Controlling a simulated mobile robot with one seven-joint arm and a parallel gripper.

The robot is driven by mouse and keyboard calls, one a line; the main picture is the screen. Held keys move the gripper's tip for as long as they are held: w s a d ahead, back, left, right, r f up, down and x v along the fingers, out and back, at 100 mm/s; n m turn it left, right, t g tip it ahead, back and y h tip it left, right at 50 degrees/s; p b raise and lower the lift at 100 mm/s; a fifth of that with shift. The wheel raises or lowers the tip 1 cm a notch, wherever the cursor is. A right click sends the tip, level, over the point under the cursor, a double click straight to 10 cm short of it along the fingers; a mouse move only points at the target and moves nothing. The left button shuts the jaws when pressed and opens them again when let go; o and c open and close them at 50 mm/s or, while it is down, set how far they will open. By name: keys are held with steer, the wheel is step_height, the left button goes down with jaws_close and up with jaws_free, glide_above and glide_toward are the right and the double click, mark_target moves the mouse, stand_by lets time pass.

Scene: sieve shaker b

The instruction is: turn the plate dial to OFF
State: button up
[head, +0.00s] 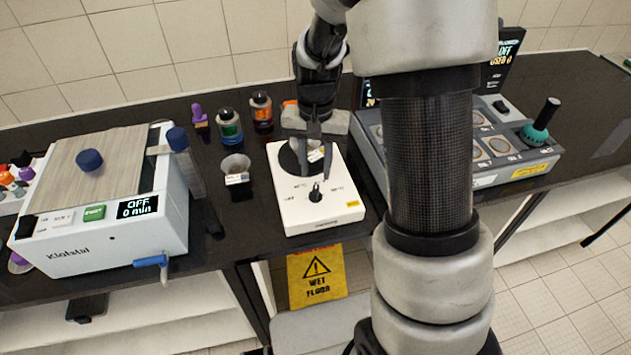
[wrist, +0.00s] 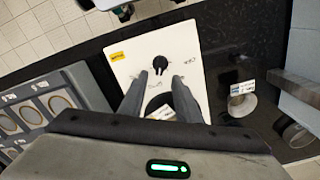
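The plate dial (head: 315,193) is a small black knob on the front of a white hotplate (head: 345,207). In the head view its pointer looks turned roughly upward, toward the round black plate, between printed marks too small to read surely. The dial also shows in the wrist view (wrist: 160,64), just beyond my fingertips. My gripper (head: 317,173) hangs over the hotplate with its fingers pointing toward the dial. In the wrist view my fingers (wrist: 160,77) are apart with nothing between them. They partly hide the black plate and a small labelled item on it.
A white sieve shaker (head: 120,235) reading OFF stands at left. A small labelled cup (head: 236,168) and capped bottles (head: 229,126) stand left of the hotplate. A grey instrument (head: 500,135) is at right. A yellow wet-floor sign (head: 317,277) is below the bench's front edge.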

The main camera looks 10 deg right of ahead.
mark_target(316, 188)
step_height(316, 188, down, 6)
steer(key=shift+r, duration=0.1)
jaws_close()
